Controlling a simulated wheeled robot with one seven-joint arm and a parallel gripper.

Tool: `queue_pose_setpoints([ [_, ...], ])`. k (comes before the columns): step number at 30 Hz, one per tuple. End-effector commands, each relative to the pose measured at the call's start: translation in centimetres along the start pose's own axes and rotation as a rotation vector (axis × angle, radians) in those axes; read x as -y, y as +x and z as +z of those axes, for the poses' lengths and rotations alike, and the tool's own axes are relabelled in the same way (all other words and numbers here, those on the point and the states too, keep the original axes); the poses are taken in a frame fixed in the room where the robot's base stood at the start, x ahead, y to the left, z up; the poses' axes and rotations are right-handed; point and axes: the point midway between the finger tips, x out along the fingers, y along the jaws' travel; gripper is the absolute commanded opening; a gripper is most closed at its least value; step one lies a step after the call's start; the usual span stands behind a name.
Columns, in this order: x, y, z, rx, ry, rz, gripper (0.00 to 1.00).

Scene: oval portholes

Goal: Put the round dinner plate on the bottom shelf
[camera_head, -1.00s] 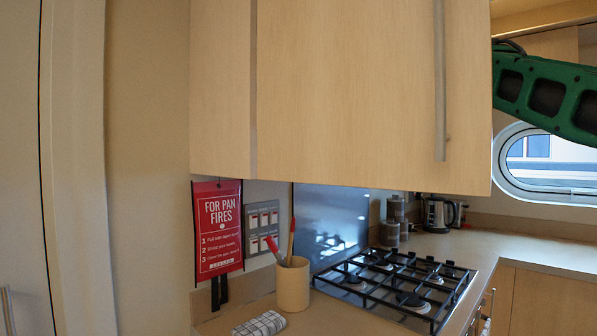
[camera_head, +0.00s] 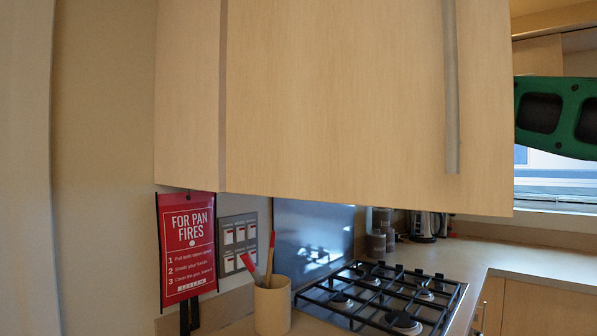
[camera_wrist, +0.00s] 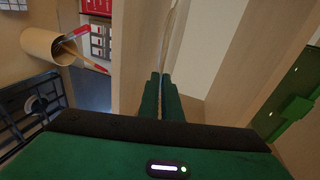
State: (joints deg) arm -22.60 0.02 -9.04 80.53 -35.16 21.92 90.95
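My gripper (camera_wrist: 162,96) shows in the wrist view, its two green fingers close together on a thin pale edge. This edge (camera_wrist: 175,35) runs up and away from the fingertips and looks like the round dinner plate seen edge-on; its round face does not show. A light wood panel (camera_wrist: 132,50) stands just left of the fingers, and a pale surface lies to their right. In the head view the gripper and plate are hidden, and only a green link of my arm shows at the upper right. I cannot make out the bottom shelf.
A large light wood cabinet front (camera_head: 340,95) fills the upper middle of the head view. Below are a gas hob (camera_head: 385,297), a utensil pot (camera_head: 272,305) and a red pan-fire sign (camera_head: 187,245). A kettle (camera_head: 424,226) stands at the back. Clear worktop (camera_head: 500,256) lies right of the hob.

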Motion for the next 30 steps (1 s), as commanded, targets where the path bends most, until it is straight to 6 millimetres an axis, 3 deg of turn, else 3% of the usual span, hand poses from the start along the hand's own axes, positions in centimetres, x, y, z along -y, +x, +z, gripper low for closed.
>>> queue_pose_setpoints([
  [11,-3.8,0.8,0.1,-0.003,0.001,-0.003,0.0],
  [18,-4.0,0.9,0.1,-0.003,0.0,-0.004,0.0],
  [20,-4.2,0.9,0.1,-0.003,0.0,0.0,0.12],
  [30,-4.1,0.8,0.1,-0.003,0.0,-0.001,0.12],
])
